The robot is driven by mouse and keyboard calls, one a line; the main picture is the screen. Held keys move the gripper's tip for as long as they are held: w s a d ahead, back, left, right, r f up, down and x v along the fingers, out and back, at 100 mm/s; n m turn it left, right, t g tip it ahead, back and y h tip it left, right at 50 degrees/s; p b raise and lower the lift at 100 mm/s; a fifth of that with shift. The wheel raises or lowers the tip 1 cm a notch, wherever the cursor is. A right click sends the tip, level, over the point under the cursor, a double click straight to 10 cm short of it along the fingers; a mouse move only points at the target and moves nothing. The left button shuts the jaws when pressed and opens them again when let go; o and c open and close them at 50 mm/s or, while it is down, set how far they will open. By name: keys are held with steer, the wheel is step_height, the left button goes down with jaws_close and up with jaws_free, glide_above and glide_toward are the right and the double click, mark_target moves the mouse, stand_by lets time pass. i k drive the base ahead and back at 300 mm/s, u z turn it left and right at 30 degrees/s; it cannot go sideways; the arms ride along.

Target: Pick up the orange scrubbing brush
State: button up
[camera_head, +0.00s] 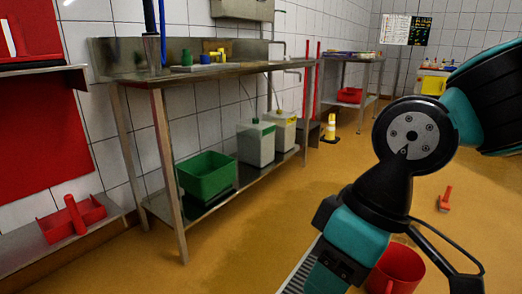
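A small orange-red object (445,198) with an upright handle and a wider foot lies on the yellow-brown floor, right of my arm. It looks like a brush, but it is too small to be sure, and its bristles cannot be made out. My teal and black arm fills the right side of the view and reaches down to the bottom edge. My gripper's fingertips cannot be made out in the view. The arm appears apart from the orange-red object.
A red bucket (397,270) stands on the floor beside my arm. A steel sink table (205,72) runs along the left wall, with a green crate (207,178) and white canisters (256,146) on its lower shelf. A yellow floor sign (331,128) stands farther back. Open floor lies centrally.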

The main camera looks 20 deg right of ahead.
mark_target(445, 207)
steer(key=z, duration=0.25)
steer(key=i, duration=2.7)
steer(key=z, duration=1.15)
steer(key=i, duration=2.05)
steer(key=z, duration=1.3)
steer(key=i, duration=0.6)
steer(key=z, duration=0.25)
